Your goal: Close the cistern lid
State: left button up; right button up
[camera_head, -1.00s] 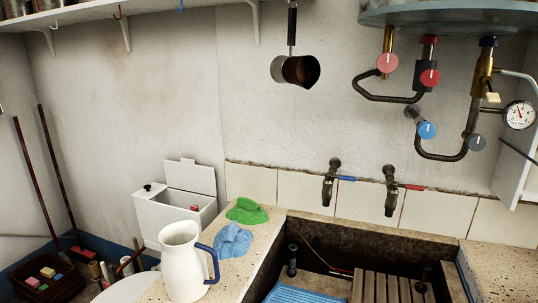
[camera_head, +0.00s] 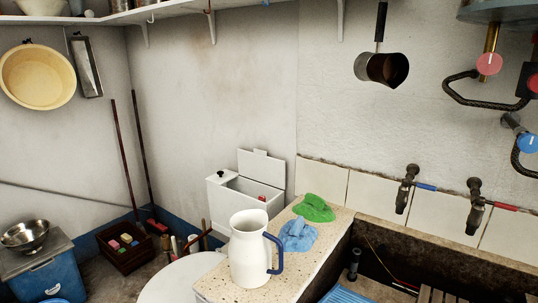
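The white cistern (camera_head: 232,198) stands against the back wall, left of the stone trough's counter. Its lid (camera_head: 261,169) is open and stands upright along the back edge, so the inside shows. A small red part (camera_head: 262,198) shows inside it. A black knob (camera_head: 221,173) sits on top at its left end. Neither of my grippers is in view.
A white pitcher (camera_head: 249,250) with a blue handle stands on the speckled counter (camera_head: 327,234) in front of the cistern. Blue (camera_head: 297,235) and green (camera_head: 314,208) cloths lie beside it. A round white surface (camera_head: 176,281), a crate (camera_head: 126,247) and long poles (camera_head: 125,155) are to the left.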

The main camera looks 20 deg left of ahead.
aim_at(257, 166)
jog(key=i+j+z, duration=0.1)
jog(key=j+z, duration=0.2)
jog(key=z, duration=0.15)
jog(key=j+z, duration=0.75)
jog(key=z, duration=0.15)
